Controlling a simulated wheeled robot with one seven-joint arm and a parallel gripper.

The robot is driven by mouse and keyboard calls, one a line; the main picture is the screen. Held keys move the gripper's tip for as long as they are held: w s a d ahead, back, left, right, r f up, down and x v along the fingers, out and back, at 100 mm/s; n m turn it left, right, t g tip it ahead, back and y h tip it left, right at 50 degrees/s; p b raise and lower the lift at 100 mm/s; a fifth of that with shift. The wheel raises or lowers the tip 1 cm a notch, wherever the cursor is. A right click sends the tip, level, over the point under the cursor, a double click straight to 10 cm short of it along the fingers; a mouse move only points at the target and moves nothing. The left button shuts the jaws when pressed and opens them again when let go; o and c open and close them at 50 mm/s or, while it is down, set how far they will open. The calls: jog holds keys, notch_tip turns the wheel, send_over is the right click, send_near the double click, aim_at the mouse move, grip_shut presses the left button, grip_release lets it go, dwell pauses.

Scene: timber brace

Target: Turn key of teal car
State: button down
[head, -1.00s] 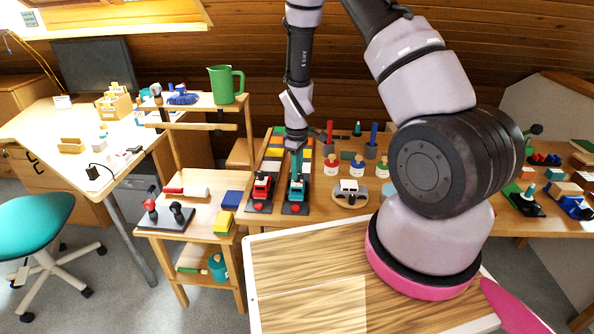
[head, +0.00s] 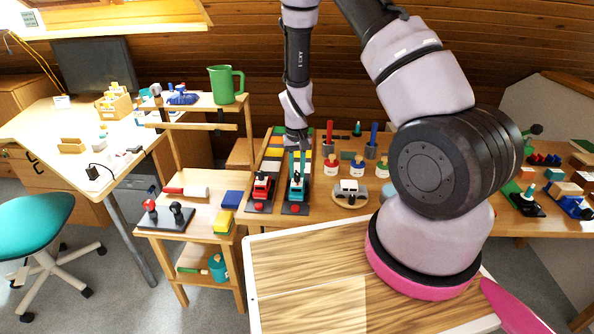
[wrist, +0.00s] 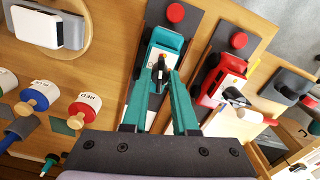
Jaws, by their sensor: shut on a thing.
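The teal car (head: 297,191) stands on a dark base plate with a red button at its near end. In the wrist view, the teal car (wrist: 166,40) is at the top middle, and its dark key (wrist: 160,70) stands up from it. My gripper (wrist: 160,75) reaches down over the car with two teal fingers and is shut on the key. In the head view, my gripper (head: 297,172) is above the car, and the key is too small to make out there.
A red car (head: 262,187) on a similar plate stands close at the left.

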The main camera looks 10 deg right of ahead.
aim_at(297, 173)
jog(key=m, duration=0.6)
jog(key=shift+m, duration=0.3)
dwell(0.4)
jog(key=c, duration=0.7)
grip_release()
jog(key=shift+r, duration=0.15)
notch_tip(297, 173, up, 10)
jog(key=shift+r, duration=0.25)
